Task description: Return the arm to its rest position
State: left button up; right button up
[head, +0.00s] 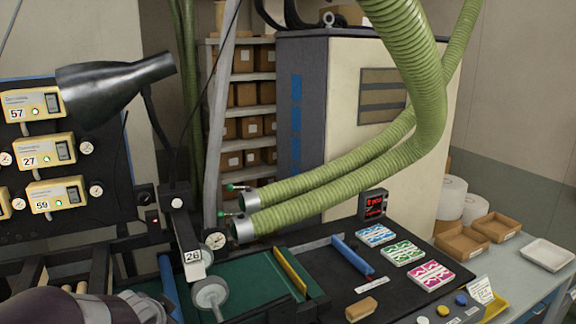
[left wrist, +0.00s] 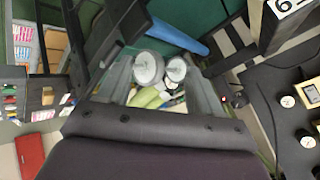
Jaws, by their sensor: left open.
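My left arm (head: 80,306) shows as a dark purplish link with a lighter end at the bottom left of the head view. Its jaws are not clearly visible there. In the left wrist view my left gripper (left wrist: 160,78) is open, with grey fingers on either side. Pale round discs (left wrist: 147,68) show between them; I cannot tell how far off they are. Nothing appears held. My right gripper is in neither view.
A black post with a "26" label (head: 193,256) and a white roller (head: 210,292) stand close to my arm. Green hoses (head: 340,190) hang over the bench. Coloured card stacks (head: 403,252) and a wooden block (head: 361,309) lie right. Instrument boxes (head: 32,105) are left.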

pick_arm(q)
jog(key=s+d+f+n+g+h+b, duration=0.1)
jog(key=s+d+f+n+g, duration=0.2)
jog(key=s+f, duration=0.4)
jog(key=s+d+f+n+g+b, duration=0.25)
jog(key=s+f+n, duration=0.2)
jog(key=s, duration=0.55)
notch_tip(320, 180, down, 15)
jog(key=s+m+g+b, duration=0.1)
jog(key=b, duration=1.1)
jog(key=shift+d, duration=0.35)
jog(key=shift+g, duration=0.25)
